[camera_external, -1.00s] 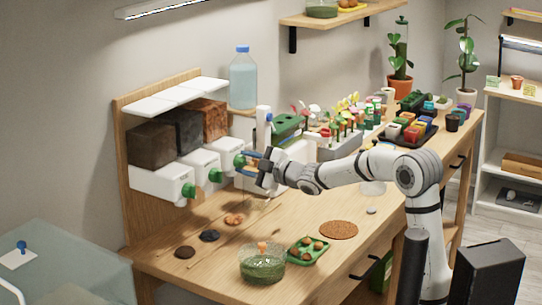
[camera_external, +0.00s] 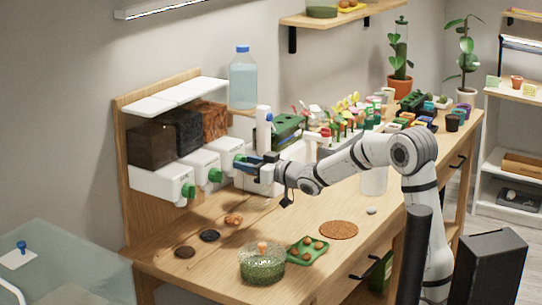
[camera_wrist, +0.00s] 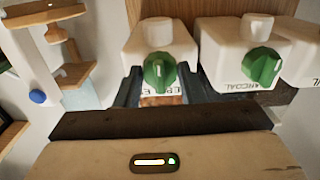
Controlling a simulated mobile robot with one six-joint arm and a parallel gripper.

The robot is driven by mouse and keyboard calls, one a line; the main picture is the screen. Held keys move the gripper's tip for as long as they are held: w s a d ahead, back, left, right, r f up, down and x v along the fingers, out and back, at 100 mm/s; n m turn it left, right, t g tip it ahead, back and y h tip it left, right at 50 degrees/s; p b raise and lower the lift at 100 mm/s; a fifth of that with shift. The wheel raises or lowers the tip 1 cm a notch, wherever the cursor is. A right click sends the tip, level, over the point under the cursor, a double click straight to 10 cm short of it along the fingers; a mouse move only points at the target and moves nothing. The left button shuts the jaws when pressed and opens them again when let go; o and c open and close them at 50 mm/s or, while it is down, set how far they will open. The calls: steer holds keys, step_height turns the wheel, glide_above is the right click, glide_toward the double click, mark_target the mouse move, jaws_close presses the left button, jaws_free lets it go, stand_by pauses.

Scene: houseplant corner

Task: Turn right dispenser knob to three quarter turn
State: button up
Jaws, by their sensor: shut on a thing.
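The right dispenser is a white box under a reddish-brown bin (camera_external: 214,122), at the right end of a row of three. Its green knob (camera_external: 239,160) is at my gripper (camera_external: 250,161). In the wrist view the green knob (camera_wrist: 160,72) sits between my two dark blue fingers, which are shut on it. Its pale mark points about straight up in that picture. The label below it is partly hidden by the fingers. The middle dispenser's green knob (camera_wrist: 262,66), above a charcoal label, stands to the right, clear of my fingers, with its mark tilted.
The left dispenser knob (camera_external: 188,190) is farther along the row. A water bottle (camera_external: 243,80) stands behind my gripper, and a white spray bottle (camera_external: 263,130) is close by. A glass bowl (camera_external: 262,264) and green tray (camera_external: 307,250) are on the bench below.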

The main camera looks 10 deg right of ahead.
steer(key=shift+f+m+p, duration=0.1)
steer(key=shift+m+p, duration=3.5)
steer(key=shift+m, duration=5.1)
steer(key=o, duration=1)
steer(key=v, duration=0.7)
steer(key=shift+s+d+b, duration=0.3)
